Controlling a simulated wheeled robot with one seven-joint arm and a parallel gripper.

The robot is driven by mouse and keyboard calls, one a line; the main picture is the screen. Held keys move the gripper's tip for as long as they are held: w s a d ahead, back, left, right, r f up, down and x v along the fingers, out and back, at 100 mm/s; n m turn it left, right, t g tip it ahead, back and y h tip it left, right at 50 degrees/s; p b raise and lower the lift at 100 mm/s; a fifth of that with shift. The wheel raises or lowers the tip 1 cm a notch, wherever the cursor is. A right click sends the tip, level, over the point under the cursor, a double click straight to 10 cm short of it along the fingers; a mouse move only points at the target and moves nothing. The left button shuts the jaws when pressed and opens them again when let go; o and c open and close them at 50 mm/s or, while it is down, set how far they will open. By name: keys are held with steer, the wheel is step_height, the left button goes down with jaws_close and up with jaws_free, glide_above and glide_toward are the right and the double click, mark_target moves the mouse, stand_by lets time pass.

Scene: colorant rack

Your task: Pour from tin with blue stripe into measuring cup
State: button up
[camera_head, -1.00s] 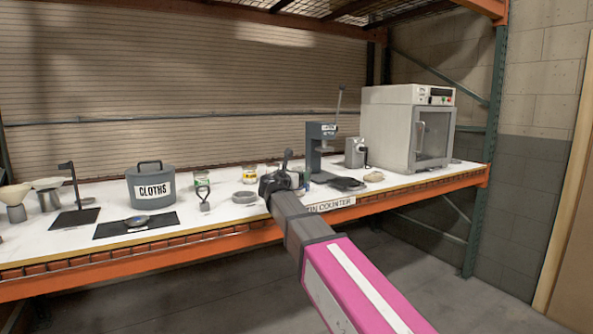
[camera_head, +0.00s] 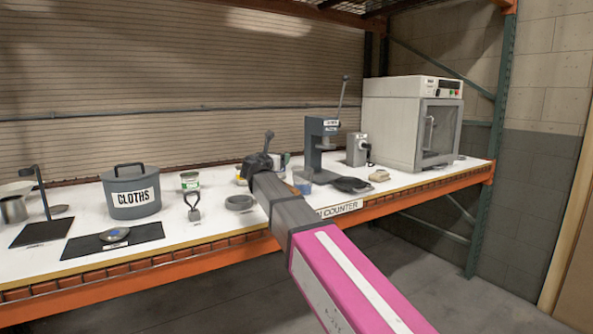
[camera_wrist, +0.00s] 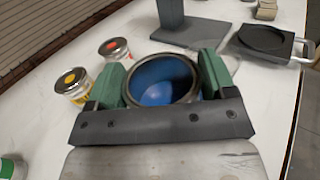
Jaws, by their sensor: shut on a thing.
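My gripper (camera_wrist: 163,88) is shut on an open round tin (camera_wrist: 160,98), one green finger on each side. The tin's inside looks blue and its rim is bare metal. Its outer side is mostly hidden, so I cannot see a stripe. In the head view, my gripper (camera_head: 266,163) is over the counter and mostly hides the tin. A clear, bluish cup (camera_head: 302,181), likely the measuring cup, stands on the counter just right of my gripper. A faint clear shape also shows beyond the right finger in the wrist view.
A cloths bin (camera_head: 131,191) and white oven (camera_head: 405,120) stand farther off.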

steer(key=shift+w+d+f+m+g, duration=0.2)
steer(key=shift+w+d+m+g, duration=0.1)
steer(key=shift+d+g, duration=0.1)
steer(key=shift+w+d+f+m+g, duration=0.15)
steer(key=shift+d+f+m+g, duration=0.05)
steer(key=shift+d+m+g, duration=0.15)
steer(key=w+d+r+m+g+y, duration=0.2)
steer(key=d+r+g, duration=0.1)
steer(key=d+r, duration=0.1)
steer(key=shift+w+y, duration=0.3)
steer(key=shift+y, duration=0.1)
steer(key=shift+w+d+r+m+g+p, duration=0.15)
steer(key=shift+d+m+g+p, duration=0.1)
steer(key=shift+g+p, duration=0.1)
stand_by(0.4)
steer(key=shift+w+d+f+m+g+y+p, duration=0.25)
steer(key=shift+d+f+m+g+y+p, duration=0.1)
steer(key=shift+f+g+y+p, duration=0.3)
stand_by(1.9)
steer(key=shift+d+r+m+g+y+p, duration=0.15)
steer(key=shift+r+m+g+y+p, duration=0.15)
steer(key=shift+y+p, duration=0.25)
stand_by(1.8)
steer(key=shift+w+f, duration=0.1)
steer(key=shift+f, duration=0.1)
stand_by(0.6)
